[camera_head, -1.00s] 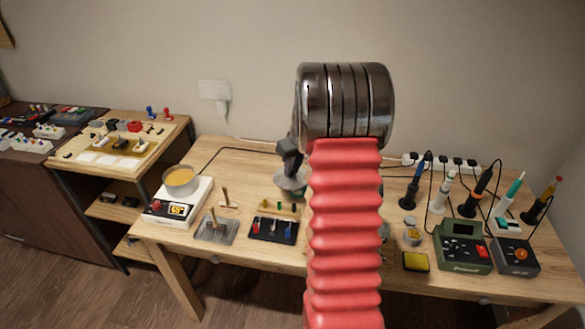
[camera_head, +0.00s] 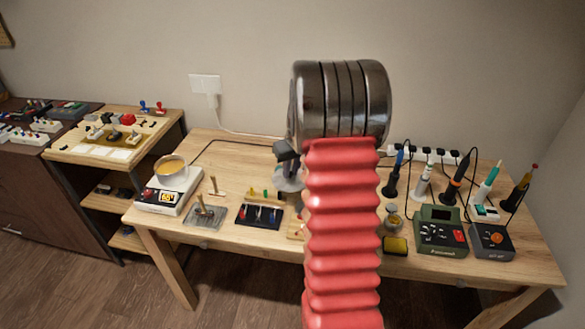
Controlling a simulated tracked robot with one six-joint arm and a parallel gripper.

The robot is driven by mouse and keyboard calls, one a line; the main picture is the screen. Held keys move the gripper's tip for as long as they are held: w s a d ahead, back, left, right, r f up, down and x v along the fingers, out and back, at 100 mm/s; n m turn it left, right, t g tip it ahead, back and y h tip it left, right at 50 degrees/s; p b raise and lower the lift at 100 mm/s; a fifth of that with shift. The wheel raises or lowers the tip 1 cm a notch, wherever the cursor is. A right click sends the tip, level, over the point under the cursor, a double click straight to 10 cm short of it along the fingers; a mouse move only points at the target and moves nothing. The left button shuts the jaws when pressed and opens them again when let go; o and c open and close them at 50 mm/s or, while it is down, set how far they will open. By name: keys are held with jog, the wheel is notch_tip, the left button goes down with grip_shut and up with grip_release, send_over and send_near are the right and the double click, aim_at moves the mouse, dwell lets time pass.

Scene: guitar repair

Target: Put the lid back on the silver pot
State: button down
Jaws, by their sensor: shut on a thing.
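The silver pot (camera_head: 171,179) stands open on a white hot plate (camera_head: 160,201) with a red knob and a lit display, at the left end of the workbench. Its yellowish contents show from above. My gripper (camera_head: 287,168) is to the right of the pot, over the middle of the bench, partly hidden behind my own red-sleeved arm. It is shut on a grey, round, lid-like piece (camera_head: 287,184). The right side of this piece is hidden by the arm, and I cannot tell its exact height above the bench.
Small pegs stand on a grey plate (camera_head: 204,217) and a black tray (camera_head: 258,216) on the bench (camera_head: 225,150). Several soldering irons and a green station (camera_head: 440,232) fill the right side. A cable runs along the back. A shelf unit (camera_head: 90,148) stands left.

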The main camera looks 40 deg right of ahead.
jog(key=shift+a+f, duration=0.15)
jog(key=shift+a, duration=0.25)
jog(key=w+a+n, duration=0.1)
jog(key=a, duration=1.7)
jog(key=w+a+r+n+y, duration=0.1)
jog(key=w+a+n, duration=0.1)
jog(key=a, duration=1.6)
jog(key=shift+a+r, duration=0.15)
jog(key=shift+r, duration=0.15)
jog(key=shift+s, duration=0.1)
